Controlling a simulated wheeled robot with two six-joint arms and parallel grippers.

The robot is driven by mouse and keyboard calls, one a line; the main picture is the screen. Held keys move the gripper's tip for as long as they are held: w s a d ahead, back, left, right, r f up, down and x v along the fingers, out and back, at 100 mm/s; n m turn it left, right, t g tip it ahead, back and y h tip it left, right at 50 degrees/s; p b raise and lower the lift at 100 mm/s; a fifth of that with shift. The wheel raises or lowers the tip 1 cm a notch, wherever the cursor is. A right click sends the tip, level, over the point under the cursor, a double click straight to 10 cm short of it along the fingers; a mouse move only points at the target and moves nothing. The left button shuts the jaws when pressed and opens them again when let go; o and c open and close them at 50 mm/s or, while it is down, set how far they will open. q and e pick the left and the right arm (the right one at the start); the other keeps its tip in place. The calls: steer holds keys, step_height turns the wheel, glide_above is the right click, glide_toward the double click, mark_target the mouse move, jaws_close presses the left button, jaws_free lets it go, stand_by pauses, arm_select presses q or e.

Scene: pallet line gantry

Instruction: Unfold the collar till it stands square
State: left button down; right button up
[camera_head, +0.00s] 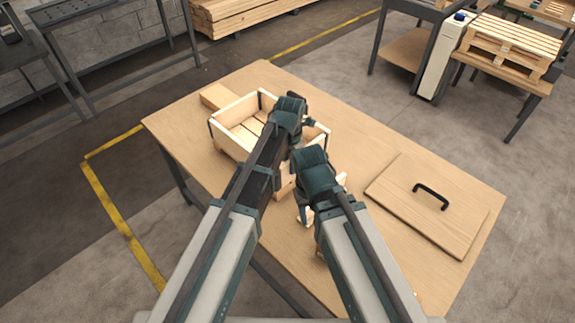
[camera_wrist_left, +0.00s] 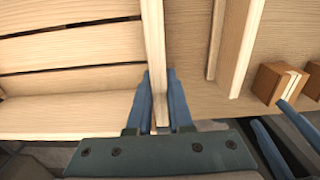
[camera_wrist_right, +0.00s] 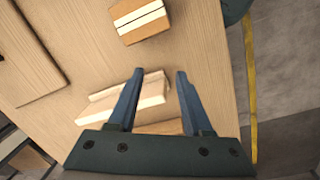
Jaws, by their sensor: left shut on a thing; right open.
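The pale wooden collar (camera_head: 229,143) with dark corner pieces stands on the table, its left part an open angled frame around slats. Its right part is largely hidden by my arms. My left gripper (camera_wrist_left: 158,88) is shut on one upright collar board (camera_wrist_left: 155,40), with a finger on each side. Another thin board (camera_wrist_left: 240,45) runs to the right of it. My right gripper (camera_wrist_right: 158,80) is open, low over the table's near side. Pale wood pieces (camera_wrist_right: 105,98) lie beyond and between its fingers; I cannot tell if they touch. Whether the collar is square cannot be told.
The wooden table (camera_head: 355,155) holds a flat lid with a black handle (camera_head: 430,196) at the right and a wood block (camera_head: 216,96) at the back left. A striped block (camera_wrist_right: 140,18) lies ahead of my right gripper. Bare tabletop lies between collar and lid.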

arm_select(q)
steer(key=c, duration=0.8)
jaws_free()
steer(key=shift+s+d, duration=0.15)
steer(key=shift+d, duration=0.05)
step_height(320, 180, up, 14)
steer(key=p, duration=1.3)
steer(key=shift+f+p, duration=0.1)
steer(key=shift+p, duration=0.3)
